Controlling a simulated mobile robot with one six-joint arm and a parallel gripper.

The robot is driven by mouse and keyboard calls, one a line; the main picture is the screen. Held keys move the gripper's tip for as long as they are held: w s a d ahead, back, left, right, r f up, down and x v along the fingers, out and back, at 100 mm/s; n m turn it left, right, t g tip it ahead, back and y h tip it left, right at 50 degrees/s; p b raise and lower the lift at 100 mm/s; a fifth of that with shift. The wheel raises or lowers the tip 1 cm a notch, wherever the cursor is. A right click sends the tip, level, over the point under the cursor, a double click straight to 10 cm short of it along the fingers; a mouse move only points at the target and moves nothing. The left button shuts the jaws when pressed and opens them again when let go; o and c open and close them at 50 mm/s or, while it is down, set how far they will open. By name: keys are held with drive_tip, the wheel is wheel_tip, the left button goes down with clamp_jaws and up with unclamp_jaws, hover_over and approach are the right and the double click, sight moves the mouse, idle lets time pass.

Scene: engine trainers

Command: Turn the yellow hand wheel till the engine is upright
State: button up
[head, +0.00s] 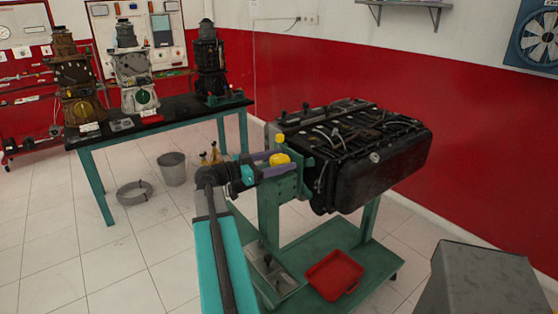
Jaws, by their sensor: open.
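The black engine (375,168) hangs on a green stand (270,217) right of centre, its pipes and fittings facing up and its smooth dark side facing me. I cannot tell exactly how far it is tilted. The yellow hand wheel (279,159) is at the stand's head, left of the engine. A smaller yellow part (279,138) shows just above it. My gripper (277,162) has purple fingers, open, one on each side of the hand wheel. Whether they touch it cannot be told, and part of the wheel is hidden by the near finger.
A red tray (334,273) lies on the stand's green base. A dark table (160,121) with several engine models stands at back left, with a grey bucket (173,168) beside it. A grey box (480,283) fills the front right corner. The tiled floor at left is mostly clear.

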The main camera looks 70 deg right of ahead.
drive_tip(key=c, duration=1)
drive_tip(key=shift+c, duration=0.2)
drive_tip(key=shift+s+a+f+n+t+h+b, duration=0.15)
drive_tip(key=shift+n+t+h+b, duration=0.65)
drive_tip(key=shift+b, duration=0.85)
drive_tip(key=shift+n+t+h+b, duration=1)
drive_tip(key=shift+n+t+b, duration=0.3)
drive_tip(key=shift+t+b, duration=0.8)
drive_tip(key=b, duration=0.2)
drive_tip(key=n+t+b, duration=0.1)
drive_tip(key=b, duration=0.2)
drive_tip(key=shift+d+f+t, duration=0.15)
drive_tip(key=shift+d+t, duration=0.05)
drive_tip(key=shift+t, duration=0.1)
drive_tip(key=n+t+b, duration=0.1)
drive_tip(key=b, duration=0.3)
drive_tip(key=shift+h+b, duration=0.4)
drive_tip(key=shift+n+t+b, duration=0.5)
drive_tip(key=shift+t+b, duration=0.3)
drive_tip(key=shift+b, duration=0.4)
